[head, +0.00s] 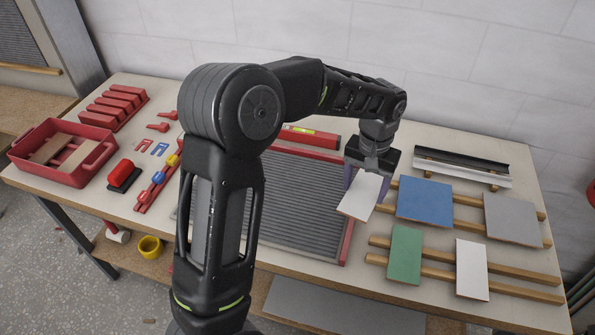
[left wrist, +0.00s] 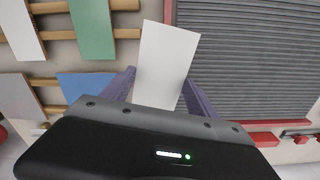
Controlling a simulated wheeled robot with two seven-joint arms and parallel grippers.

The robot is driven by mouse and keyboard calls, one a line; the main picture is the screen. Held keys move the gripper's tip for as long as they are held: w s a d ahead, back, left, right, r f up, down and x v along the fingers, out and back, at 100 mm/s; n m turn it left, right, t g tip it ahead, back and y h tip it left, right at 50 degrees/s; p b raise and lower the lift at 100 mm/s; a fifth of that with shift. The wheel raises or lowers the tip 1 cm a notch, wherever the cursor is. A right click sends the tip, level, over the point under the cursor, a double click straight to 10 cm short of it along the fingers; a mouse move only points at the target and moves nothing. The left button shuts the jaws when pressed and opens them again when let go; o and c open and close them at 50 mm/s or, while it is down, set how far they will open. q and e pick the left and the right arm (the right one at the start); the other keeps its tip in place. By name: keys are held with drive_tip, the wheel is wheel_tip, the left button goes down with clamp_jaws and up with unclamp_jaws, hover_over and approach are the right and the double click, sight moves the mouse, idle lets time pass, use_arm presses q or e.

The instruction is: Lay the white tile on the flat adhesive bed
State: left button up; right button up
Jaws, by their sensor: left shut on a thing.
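My left gripper (head: 368,172) is shut on a white tile (head: 359,197). It holds the tile near the right edge of the adhesive bed. The tile also shows in the left wrist view (left wrist: 165,62), between the two purple fingers. The flat adhesive bed (head: 300,210) is a grey ridged panel with a red edge, partly hidden behind my arm. In the left wrist view the bed (left wrist: 250,60) lies to the right of the tile. A second white tile (head: 472,268) lies on the wooden rails at the right. My right gripper is not in view.
A blue tile (head: 424,200), a green tile (head: 405,254) and a grey tile (head: 512,219) lie on wooden rails (head: 525,275). A red level (head: 310,139) lies behind the bed. A red tote (head: 95,165) and small tools occupy the left side.

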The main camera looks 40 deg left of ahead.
use_arm(q)
drive_tip(key=s+a+n+p, duration=0.1)
drive_tip(key=a+n+p, duration=0.1)
drive_tip(key=a+n, duration=0.8)
drive_tip(key=n+p, duration=0.1)
drive_tip(key=n, duration=0.9)
hover_over(299, 198)
drive_tip(key=f, duration=0.2)
drive_tip(key=shift+r+n, duration=0.1)
drive_tip(key=shift+n, duration=0.2)
drive_tip(key=shift+f+b, duration=2)
drive_tip(key=shift+f, duration=0.95)
drive_tip(key=shift+f+b, duration=0.3)
drive_tip(key=shift+f, duration=0.15)
drive_tip(key=o, duration=1.8)
drive_tip(key=shift+r, duration=0.15)
